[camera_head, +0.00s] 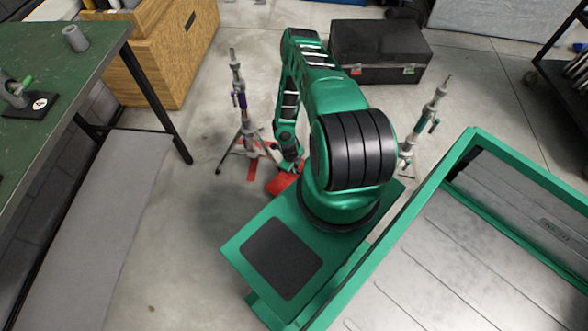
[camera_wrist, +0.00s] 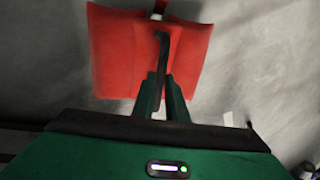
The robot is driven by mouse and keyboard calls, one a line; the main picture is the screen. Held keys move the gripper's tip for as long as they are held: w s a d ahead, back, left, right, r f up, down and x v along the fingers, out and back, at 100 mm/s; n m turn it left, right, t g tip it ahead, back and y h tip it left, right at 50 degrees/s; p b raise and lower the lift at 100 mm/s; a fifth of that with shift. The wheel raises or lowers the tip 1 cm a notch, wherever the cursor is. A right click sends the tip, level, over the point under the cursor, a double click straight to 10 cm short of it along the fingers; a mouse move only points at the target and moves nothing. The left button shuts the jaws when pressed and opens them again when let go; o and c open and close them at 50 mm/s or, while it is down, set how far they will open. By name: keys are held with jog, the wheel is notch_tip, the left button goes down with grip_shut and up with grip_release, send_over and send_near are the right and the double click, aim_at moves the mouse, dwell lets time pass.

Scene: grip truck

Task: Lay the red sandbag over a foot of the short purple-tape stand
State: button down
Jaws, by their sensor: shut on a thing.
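The red sandbag (camera_head: 279,184) is low beside the purple-tape stand, to the right of its feet. In the wrist view the sandbag (camera_wrist: 115,55) spreads as two red halves with a dark strap (camera_wrist: 163,50) between them. My gripper (camera_wrist: 161,88) is shut on that strap; in the head view my gripper (camera_head: 292,166) is just above the bag, partly hidden by my arm. I cannot tell whether the bag touches the floor. The stand with purple tape (camera_head: 241,100) is upright on spread feet (camera_head: 228,157), left of my arm.
Red patches (camera_head: 252,171) lie at the stand's feet. Another stand (camera_head: 426,122) is right of my arm. A black case (camera_head: 380,50) stands behind, a wooden crate (camera_head: 155,60) back left, and a green-topped table (camera_head: 60,75) at left. The floor between table and stand is clear.

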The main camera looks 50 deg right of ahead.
jog(key=shift+w+f, duration=0.1)
jog(key=shift+f, duration=0.5)
jog(key=c, duration=1.8)
grip_release()
jog(key=shift+o, duration=0.6)
jog(key=shift+f, duration=0.1)
notch_tip(320, 180, up, 11)
jog(key=a, duration=0.2)
jog(key=shift+f, duration=0.15)
